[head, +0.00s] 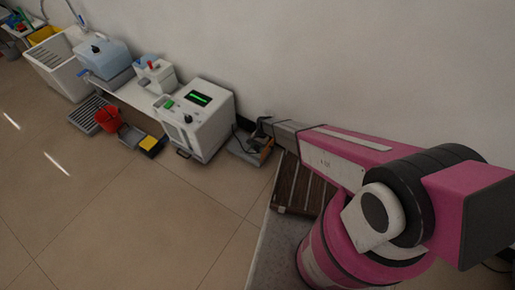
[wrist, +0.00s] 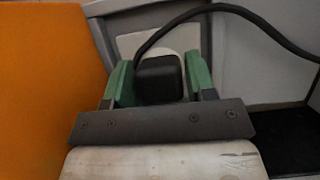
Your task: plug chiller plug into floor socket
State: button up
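My gripper (wrist: 160,80) shows in the wrist view with its two green-padded fingers on either side of a black plug (wrist: 160,78). The fingers appear to touch the plug's sides, and a black cable (wrist: 235,10) runs from it up and to the right. In the head view my gripper (head: 264,124) is small and low by the wall, above a grey floor box (head: 245,150) with an orange part. I cannot tell whether this box is the floor socket; its openings are not visible. The white unit with a green display (head: 205,118), likely the chiller, stands to its left.
A wooden slatted crate or pallet (head: 303,190) lies under my arm. A white bench (head: 135,95), a blue-grey box (head: 105,58), a white sink (head: 55,70) and a red bucket (head: 107,118) stand further left. An orange panel (wrist: 45,90) fills the wrist view's left side. Open floor lies in front.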

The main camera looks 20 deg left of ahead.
jog(key=shift+o, duration=1.3)
jog(key=shift+r, duration=0.15)
jog(key=shift+v, duration=3.6)
jog(key=shift+w, duration=0.1)
